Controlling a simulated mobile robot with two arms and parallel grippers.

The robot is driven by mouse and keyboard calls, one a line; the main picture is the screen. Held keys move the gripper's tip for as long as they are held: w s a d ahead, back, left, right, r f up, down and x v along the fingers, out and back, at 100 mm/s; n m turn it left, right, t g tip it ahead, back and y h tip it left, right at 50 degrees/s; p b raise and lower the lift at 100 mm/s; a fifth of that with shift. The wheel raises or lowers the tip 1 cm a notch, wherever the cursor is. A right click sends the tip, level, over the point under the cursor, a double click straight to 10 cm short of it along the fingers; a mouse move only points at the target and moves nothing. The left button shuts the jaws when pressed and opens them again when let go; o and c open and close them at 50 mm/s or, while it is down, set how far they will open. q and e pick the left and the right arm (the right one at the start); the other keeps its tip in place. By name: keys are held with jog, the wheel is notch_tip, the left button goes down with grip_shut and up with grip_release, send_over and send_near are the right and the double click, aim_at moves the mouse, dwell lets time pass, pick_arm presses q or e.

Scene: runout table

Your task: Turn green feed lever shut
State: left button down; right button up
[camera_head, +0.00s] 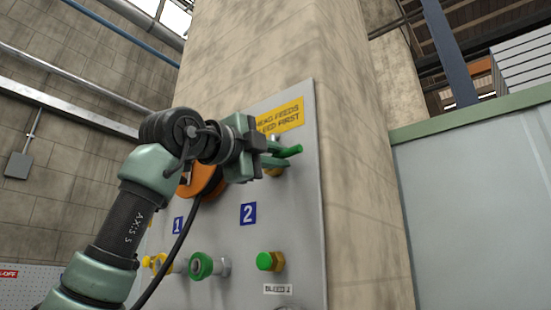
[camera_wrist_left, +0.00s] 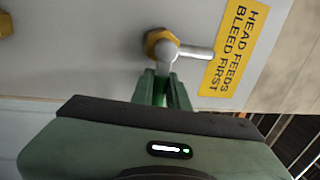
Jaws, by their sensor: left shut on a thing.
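The green feed lever (camera_head: 291,151) is on the grey panel below the yellow sign, with its bright green end pointing right, past my gripper. Its brass valve body (camera_head: 274,171) shows just beneath. In the left wrist view the brass nut (camera_wrist_left: 154,38) and a silver pipe stub (camera_wrist_left: 196,52) show, and the green lever (camera_wrist_left: 165,86) runs down from the grey hub, roughly square to the stub. My left gripper (camera_head: 270,150) is shut on the lever; its fingers (camera_wrist_left: 165,95) lie either side of it and partly hide it. My right gripper is out of view.
The panel (camera_head: 304,215) carries a yellow sign (camera_head: 280,119), blue plates marked 1 and 2 (camera_head: 248,213), an orange round part (camera_head: 205,182) behind my arm, a green ring fitting (camera_head: 201,266) and a green-capped bleed fitting (camera_head: 265,261). A stone column backs it.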

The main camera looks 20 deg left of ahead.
pick_arm(q)
jog(key=shift+s+r, duration=0.1)
jog(key=shift+r, duration=0.15)
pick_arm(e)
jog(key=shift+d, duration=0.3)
